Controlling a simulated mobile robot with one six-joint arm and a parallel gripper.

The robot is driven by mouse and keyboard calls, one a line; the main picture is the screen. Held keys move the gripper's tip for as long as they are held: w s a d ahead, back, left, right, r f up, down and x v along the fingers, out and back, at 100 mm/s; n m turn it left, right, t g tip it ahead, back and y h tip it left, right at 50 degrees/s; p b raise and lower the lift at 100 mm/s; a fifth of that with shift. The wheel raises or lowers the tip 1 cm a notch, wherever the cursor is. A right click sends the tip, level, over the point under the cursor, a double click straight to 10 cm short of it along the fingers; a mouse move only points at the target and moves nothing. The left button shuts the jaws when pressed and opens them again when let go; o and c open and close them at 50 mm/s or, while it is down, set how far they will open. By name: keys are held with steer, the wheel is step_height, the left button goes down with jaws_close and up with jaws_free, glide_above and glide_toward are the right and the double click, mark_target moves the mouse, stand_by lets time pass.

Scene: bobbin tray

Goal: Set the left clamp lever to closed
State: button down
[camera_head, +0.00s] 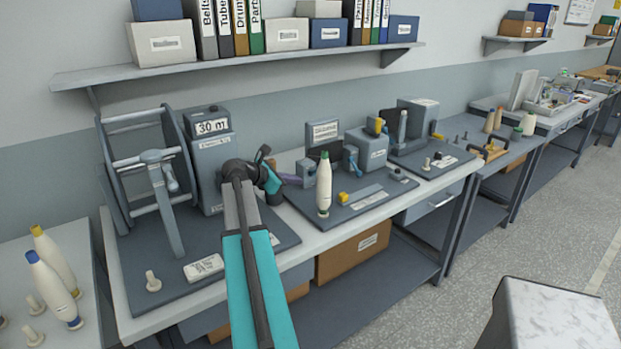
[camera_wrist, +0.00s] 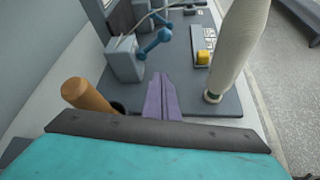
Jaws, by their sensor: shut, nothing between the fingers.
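In the wrist view a grey clamp block (camera_wrist: 122,58) carries a blue lever with a rounded knob (camera_wrist: 164,35), lying outward to the right. I take this as the left clamp lever. A second blue lever (camera_head: 352,160) stands farther right in the head view. My gripper (camera_head: 298,181) has purple fingers, which also show in the wrist view (camera_wrist: 160,85). They are shut, empty, and point toward the left clamp block (camera_head: 306,172), just short of it. In the head view the left lever is mostly hidden.
A white cone bobbin (camera_head: 323,190) stands upright right of my fingers. An orange-brown handle (camera_wrist: 86,96) is close left of my gripper. A reel stand (camera_head: 165,185) occupies the bench left of my arm.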

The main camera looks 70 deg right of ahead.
steer(key=shift+w+a+f+y, duration=0.1)
steer(key=shift+a+f+y, duration=0.25)
steer(key=shift+a, duration=0.4)
steer(key=shift+d+f, duration=0.1)
steer(key=p+x, duration=0.2)
steer(key=x, duration=0.7)
steer(key=shift+s+d, duration=0.2)
steer(key=shift+d, duration=0.2)
steer(key=r+p, duration=0.1)
steer(key=s+r+p, duration=0.1)
steer(key=shift+r, duration=0.4)
steer(key=shift+s+d+r, duration=0.1)
steer(key=shift+r, duration=0.3)
steer(key=shift+r+p, duration=0.2)
steer(key=shift+p, duration=0.2)
